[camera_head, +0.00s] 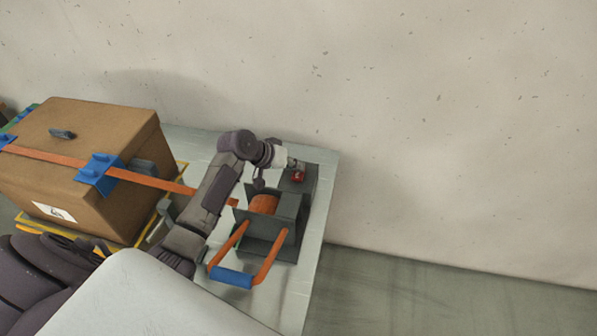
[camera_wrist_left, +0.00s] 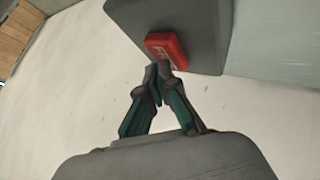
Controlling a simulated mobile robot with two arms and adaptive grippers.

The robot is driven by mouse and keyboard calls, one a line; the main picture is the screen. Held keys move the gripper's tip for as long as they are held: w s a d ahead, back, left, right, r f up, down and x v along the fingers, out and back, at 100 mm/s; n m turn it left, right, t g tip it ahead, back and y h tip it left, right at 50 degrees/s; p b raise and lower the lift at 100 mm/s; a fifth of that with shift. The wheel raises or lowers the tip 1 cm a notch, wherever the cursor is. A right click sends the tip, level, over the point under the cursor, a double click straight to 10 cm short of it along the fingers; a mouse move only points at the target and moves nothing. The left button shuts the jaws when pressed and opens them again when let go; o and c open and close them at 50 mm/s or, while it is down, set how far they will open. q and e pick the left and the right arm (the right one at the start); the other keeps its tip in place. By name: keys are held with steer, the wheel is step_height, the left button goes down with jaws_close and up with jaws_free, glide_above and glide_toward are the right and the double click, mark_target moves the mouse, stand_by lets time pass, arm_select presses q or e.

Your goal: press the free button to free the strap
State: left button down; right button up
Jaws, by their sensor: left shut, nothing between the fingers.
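The red free button (camera_wrist_left: 167,50) sits on a dark grey housing (camera_wrist_left: 200,22) in the left wrist view. It also shows small on top of the strap unit (camera_head: 298,176) in the head view. My left gripper (camera_wrist_left: 161,68) is shut and empty, its fingertips at the lower edge of the button; I cannot tell whether they touch it. In the head view the left gripper (camera_head: 294,164) is right by the button. The orange strap (camera_head: 150,181) runs from the unit's orange roll (camera_head: 263,204) across the cardboard box (camera_head: 85,150). My right gripper is not in view.
The unit stands on a pale table (camera_head: 322,170) beside the wall. A lever with orange arms and a blue grip (camera_head: 232,277) sticks out at its front. Blue corner guards (camera_head: 99,172) hold the strap on the box. Floor to the right is clear.

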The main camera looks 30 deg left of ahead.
mark_target(296, 173)
arm_select(q)
steer(key=shift+s+d+f, duration=0.15)
steer(key=shift+s+f, duration=0.2)
steer(key=shift+f, duration=0.35)
steer(key=shift+d+f+b, duration=0.15)
steer(key=shift+b, duration=0.15)
stand_by(0.3)
steer(key=shift+r+p, duration=0.4)
steer(key=shift+p, duration=0.2)
steer(key=shift+w, duration=0.1)
steer(key=shift+r, duration=0.1)
steer(key=r+p, duration=0.5)
steer(key=shift+w+a+r+p, duration=0.1)
steer(key=shift+a+r+p, duration=0.15)
steer(key=shift+r+p, duration=0.15)
